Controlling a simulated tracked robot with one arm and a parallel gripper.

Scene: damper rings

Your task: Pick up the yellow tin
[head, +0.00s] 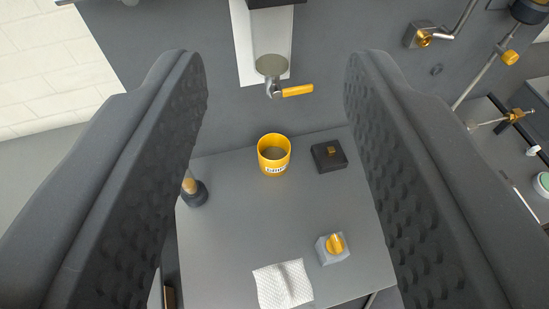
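The yellow tin (274,154) stands upright on a small grey table (240,235), near its back edge. It is open at the top, with a dark inside and a white label with dark letters on its front. My gripper (275,85) is open, its two dark padded fingers wide apart at the left and right of the picture. The tin shows in the gap between the fingers, beyond them and touching neither. Nothing is between the fingers.
A black block with a brass knob (329,155) sits just right of the tin. A dark-based tool (194,190) stands at the left edge. A grey block with a yellow disc (333,248) and a white cloth (283,284) lie nearer. A yellow-handled tap (284,91) is behind.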

